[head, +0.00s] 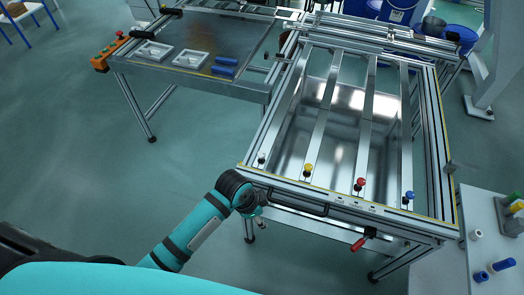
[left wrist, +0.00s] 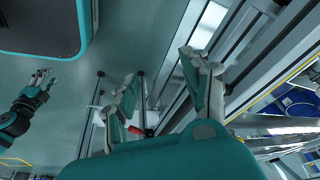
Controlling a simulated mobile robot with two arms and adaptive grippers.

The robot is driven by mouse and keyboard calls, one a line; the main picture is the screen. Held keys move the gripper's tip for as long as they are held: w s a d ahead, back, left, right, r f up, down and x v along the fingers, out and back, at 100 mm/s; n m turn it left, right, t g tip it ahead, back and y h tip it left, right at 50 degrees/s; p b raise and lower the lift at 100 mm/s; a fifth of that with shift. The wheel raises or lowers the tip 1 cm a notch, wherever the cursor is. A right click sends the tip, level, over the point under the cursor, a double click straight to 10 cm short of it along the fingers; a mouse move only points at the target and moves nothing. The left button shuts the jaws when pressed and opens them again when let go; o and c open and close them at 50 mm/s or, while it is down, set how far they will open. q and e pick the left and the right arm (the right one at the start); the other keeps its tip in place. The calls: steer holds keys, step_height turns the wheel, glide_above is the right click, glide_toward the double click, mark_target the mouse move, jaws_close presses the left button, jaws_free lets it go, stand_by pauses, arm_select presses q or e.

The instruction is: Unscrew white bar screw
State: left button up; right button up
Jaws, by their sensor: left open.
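The panel fixture (head: 440,172) carries several metal bars with a screw at each near end. The leftmost screw (head: 262,159) is dark with a pale top, and I cannot clearly tell its colour. The others have yellow (head: 308,168), red (head: 360,184) and blue (head: 408,197) knobs. My left gripper (head: 259,216) is beside the front rail, below and apart from the leftmost screw. In the left wrist view its fingers (left wrist: 165,92) are spread with nothing between them. My right gripper (left wrist: 40,80) shows small at the left of that view, away from the fixture.
A black handle (head: 297,203) and a red-handled clamp (head: 363,239) are on the front rail. A side table (head: 495,220) at right holds white and blue cylindrical parts. A second table (head: 180,80) with trays stands behind left. The floor at left is clear.

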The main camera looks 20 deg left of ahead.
arm_select(q)
step_height(320, 180, up, 5)
steer(key=w+d+m, duration=0.1)
steer(key=m, duration=0.1)
step_height(320, 180, up, 17)
steer(key=m+g+y, duration=0.2)
steer(key=m+y, duration=0.1)
steer(key=m, duration=1.2)
glide_above(262, 153)
step_height(262, 153, down, 17)
steer(key=shift+f, duration=0.2)
jaws_close()
